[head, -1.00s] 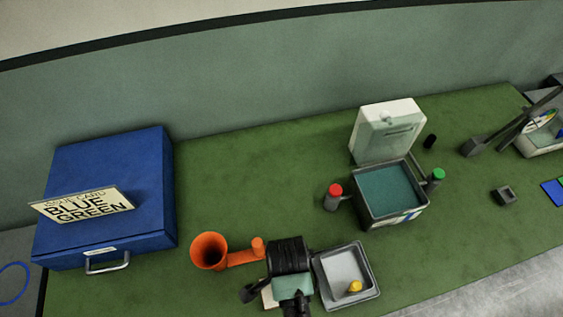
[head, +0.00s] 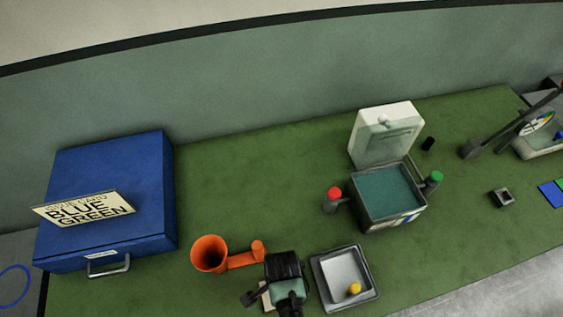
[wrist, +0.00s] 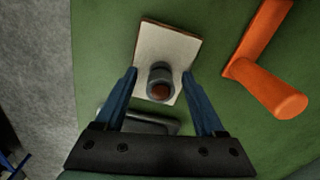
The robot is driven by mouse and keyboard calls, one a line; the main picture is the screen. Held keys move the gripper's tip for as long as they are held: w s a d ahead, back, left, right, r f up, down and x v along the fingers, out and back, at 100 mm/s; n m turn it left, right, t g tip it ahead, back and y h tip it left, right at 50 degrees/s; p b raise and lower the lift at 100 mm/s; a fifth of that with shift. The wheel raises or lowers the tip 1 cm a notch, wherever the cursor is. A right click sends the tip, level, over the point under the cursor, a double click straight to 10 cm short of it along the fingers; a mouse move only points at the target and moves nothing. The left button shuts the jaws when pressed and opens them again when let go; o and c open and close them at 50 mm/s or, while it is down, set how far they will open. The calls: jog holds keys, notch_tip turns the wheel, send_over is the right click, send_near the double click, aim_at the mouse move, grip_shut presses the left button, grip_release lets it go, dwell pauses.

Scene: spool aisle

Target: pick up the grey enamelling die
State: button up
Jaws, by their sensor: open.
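What looks like the grey enamelling die is a short grey cylinder with a copper-brown centre (wrist: 160,80). It stands upright on a cream square plate (wrist: 168,48) in the wrist view. My gripper (wrist: 159,73) is open, with one blue finger on each side of the die and a visible gap on both sides. I cannot tell how far the fingertips are above the plate. In the head view my gripper (head: 284,292) is at the front of the green bench and hides the die; a corner of the plate shows beside it.
An orange funnel piece (head: 209,253) lies close on the left, and a grey tray (head: 344,250) with a yellow item stands close on the right. Behind are a teal-topped box (head: 388,190) and a blue case (head: 105,195). The bench middle is clear.

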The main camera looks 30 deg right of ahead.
grip_shut()
jog(key=shift+r, duration=0.15)
